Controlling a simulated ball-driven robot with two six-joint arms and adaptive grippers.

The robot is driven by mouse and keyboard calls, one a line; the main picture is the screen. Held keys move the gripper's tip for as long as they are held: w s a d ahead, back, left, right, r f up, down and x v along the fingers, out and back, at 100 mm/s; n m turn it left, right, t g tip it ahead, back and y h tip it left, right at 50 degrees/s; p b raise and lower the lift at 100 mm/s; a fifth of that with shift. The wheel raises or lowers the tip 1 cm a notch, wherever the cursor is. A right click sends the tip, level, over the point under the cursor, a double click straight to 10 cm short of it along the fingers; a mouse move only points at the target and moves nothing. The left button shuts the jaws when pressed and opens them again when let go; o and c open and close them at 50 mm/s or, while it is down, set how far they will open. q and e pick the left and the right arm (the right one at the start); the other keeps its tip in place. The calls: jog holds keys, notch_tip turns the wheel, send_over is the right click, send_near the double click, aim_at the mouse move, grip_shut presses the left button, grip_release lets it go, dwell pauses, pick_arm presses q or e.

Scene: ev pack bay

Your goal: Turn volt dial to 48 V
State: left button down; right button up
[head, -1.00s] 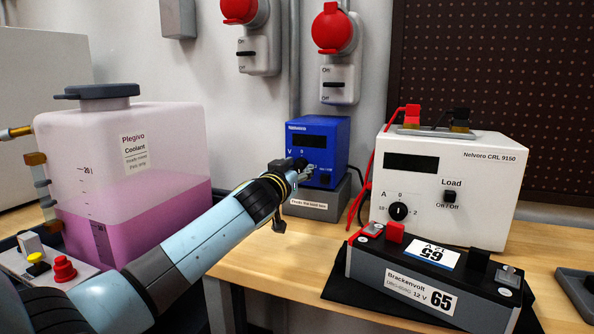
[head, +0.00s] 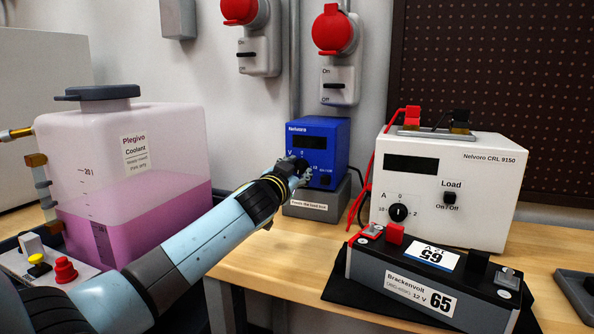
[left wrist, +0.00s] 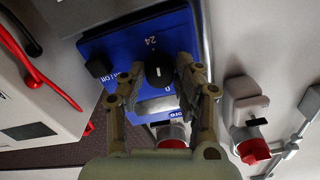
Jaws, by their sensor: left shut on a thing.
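The blue Nelvoro supply unit (head: 325,140) stands on a grey box at the back of the bench. Its black volt dial (left wrist: 159,71) shows in the left wrist view with a white pointer mark; a "24" is printed beside it. I cannot read the dial's exact setting. My left gripper (left wrist: 160,74) has its fingers on either side of the dial and is shut on it. In the head view my left gripper (head: 293,172) covers the dial and part of the unit's lower front. The unit's display (head: 303,141) is dark. My right gripper is not in view.
A white Nelvoro CRL 9150 load box (head: 480,185) stands to the right, with red cable beside it. A Brackenvolt battery (head: 425,285) lies in front on a dark mat. A coolant tank (head: 120,150) stands left of my arm. Red wall sockets (head: 333,30) hang above.

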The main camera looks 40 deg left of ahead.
pick_arm(q)
jog(key=m+p, duration=0.1)
jog(key=m, duration=0.5)
jog(key=m+p, duration=0.1)
jog(key=m, duration=0.5)
jog(key=shift+m+p, duration=0.3)
jog(key=shift+m, duration=0.1)
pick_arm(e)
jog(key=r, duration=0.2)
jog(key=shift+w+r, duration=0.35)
pick_arm(q)
jog(key=c, duration=0.9)
grip_release()
jog(key=shift+c, duration=0.2)
jog(key=v, duration=1.2)
jog(key=shift+a, duration=0.1)
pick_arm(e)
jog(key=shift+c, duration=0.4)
